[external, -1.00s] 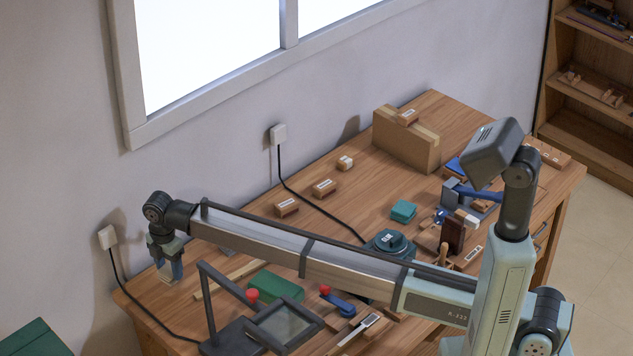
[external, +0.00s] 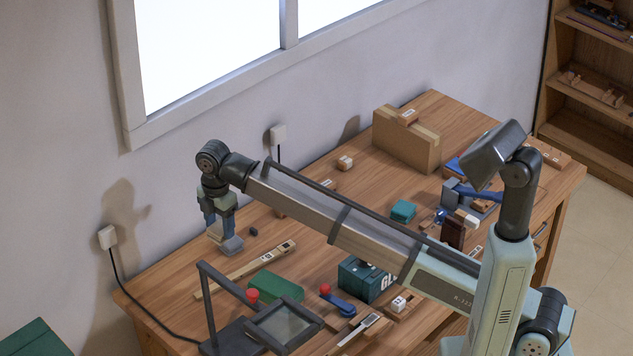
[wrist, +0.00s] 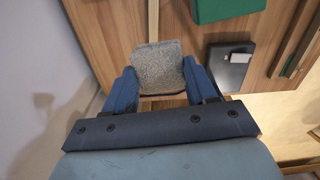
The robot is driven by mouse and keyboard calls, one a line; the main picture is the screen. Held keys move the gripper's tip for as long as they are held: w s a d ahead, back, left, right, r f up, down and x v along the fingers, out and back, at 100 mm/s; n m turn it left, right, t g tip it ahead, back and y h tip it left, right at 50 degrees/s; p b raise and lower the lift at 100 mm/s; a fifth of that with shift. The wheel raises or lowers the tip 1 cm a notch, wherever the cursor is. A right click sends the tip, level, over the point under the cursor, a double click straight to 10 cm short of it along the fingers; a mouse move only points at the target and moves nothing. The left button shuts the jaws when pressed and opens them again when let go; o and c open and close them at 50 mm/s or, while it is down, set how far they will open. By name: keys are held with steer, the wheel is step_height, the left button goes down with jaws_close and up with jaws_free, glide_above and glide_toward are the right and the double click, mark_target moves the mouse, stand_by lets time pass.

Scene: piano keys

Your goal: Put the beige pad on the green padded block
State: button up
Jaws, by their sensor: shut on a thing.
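My gripper (external: 221,228) is shut on a speckled grey-beige pad, which seems to be the beige pad (external: 232,246). In the wrist view the pad (wrist: 158,66) sits between both blue fingers (wrist: 158,88). My gripper holds it at the left part of the bench; I cannot tell its exact height. The green padded block (external: 275,287) lies on the bench, to the right of and nearer the camera than my gripper. Part of a green block shows at the top of the wrist view (wrist: 225,8). Its top looks bare.
A long wooden key stick (external: 246,270) lies between my gripper and the green block. A framed stand (external: 284,325) with an upright post is in front of the block. Red-tipped tools (external: 325,289) and a teal box (external: 362,280) are to its right. A small dark piece (external: 253,231) lies near my gripper.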

glide_above(275, 285)
steer(key=f, duration=0.1)
steer(key=shift+m, duration=0.5)
steer(key=shift+f, duration=5.1)
steer(key=shift+f, duration=0.15)
steer(key=o, duration=1)
steer(key=shift+o, duration=0.2)
step_height(275, 285, up, 12)
